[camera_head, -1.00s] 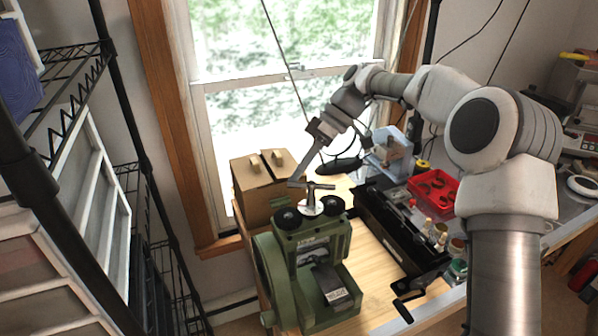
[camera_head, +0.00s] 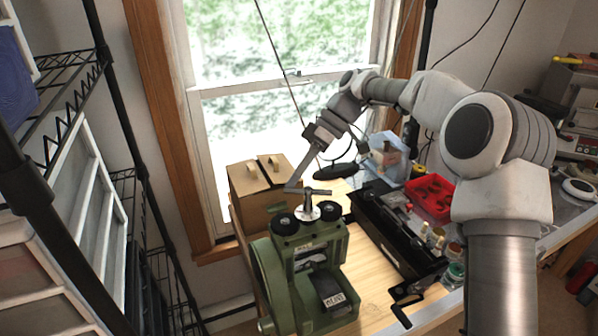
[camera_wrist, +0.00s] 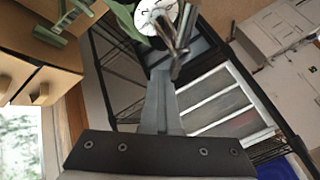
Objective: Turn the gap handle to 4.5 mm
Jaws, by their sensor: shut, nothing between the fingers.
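The green rolling mill (camera_head: 300,268) stands at the front of the bench. On its top, between two black knobs, is a white dial disc (camera_head: 300,213) carrying the metal T-shaped gap handle (camera_head: 322,192). The handle's bar runs roughly left to right in the head view. My gripper (camera_head: 291,186) is shut and empty, its tips beside the bar's left end. In the wrist view the shut fingers (camera_wrist: 160,76) lie just left of the handle (camera_wrist: 178,42), close to its near end; I cannot tell whether they touch. The dial (camera_wrist: 150,18) shows partly, its markings too small to read.
Cardboard boxes (camera_head: 262,186) stand close behind the mill, near the gripper. A long black tool (camera_head: 385,222) with a crank lies to the right, beside a red tray (camera_head: 430,197). A black wire shelf (camera_head: 70,125) stands at the left.

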